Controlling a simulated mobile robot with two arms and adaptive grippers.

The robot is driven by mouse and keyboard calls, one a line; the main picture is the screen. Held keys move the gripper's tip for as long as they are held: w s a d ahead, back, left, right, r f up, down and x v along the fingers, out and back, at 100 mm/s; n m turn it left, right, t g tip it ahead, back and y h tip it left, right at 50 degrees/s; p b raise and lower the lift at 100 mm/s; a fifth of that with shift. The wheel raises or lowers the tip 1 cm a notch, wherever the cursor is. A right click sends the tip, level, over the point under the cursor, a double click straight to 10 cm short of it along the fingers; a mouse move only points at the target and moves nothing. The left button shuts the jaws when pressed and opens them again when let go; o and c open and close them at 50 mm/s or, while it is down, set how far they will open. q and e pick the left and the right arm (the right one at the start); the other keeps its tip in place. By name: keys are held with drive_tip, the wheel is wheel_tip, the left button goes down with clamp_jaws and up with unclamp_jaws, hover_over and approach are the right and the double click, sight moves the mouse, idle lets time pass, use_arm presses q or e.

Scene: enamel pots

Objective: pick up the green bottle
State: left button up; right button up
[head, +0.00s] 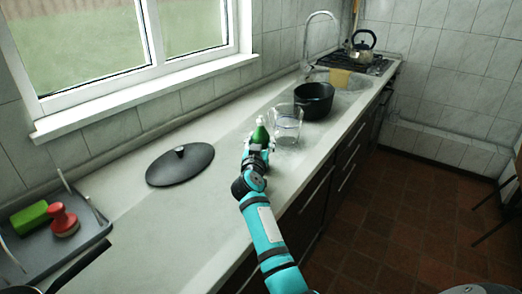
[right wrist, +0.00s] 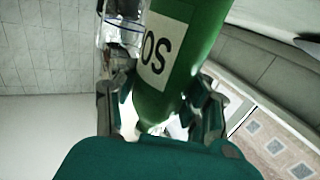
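The green bottle (head: 261,134) shows upright in the head view, above the counter, with its lower part hidden behind my right gripper (head: 257,153). In the right wrist view the bottle (right wrist: 178,55) has a white label with dark letters and runs slantwise between the fingers of my right gripper (right wrist: 163,100). The fingers lie close against both sides of the bottle and look shut on it. I cannot tell whether the bottle's base touches the counter. My left gripper is not in view.
A clear glass jug (head: 287,122) stands just right of the bottle, with a black pot (head: 315,100) behind it. A black lid (head: 180,165) lies on the counter to the left. A grey tray (head: 88,232) holds a green sponge (head: 30,217) and a red-topped brush (head: 63,219).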

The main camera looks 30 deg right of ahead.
drive_tip(key=c, duration=0.7)
clamp_jaws()
drive_tip(key=shift+r, duration=0.2)
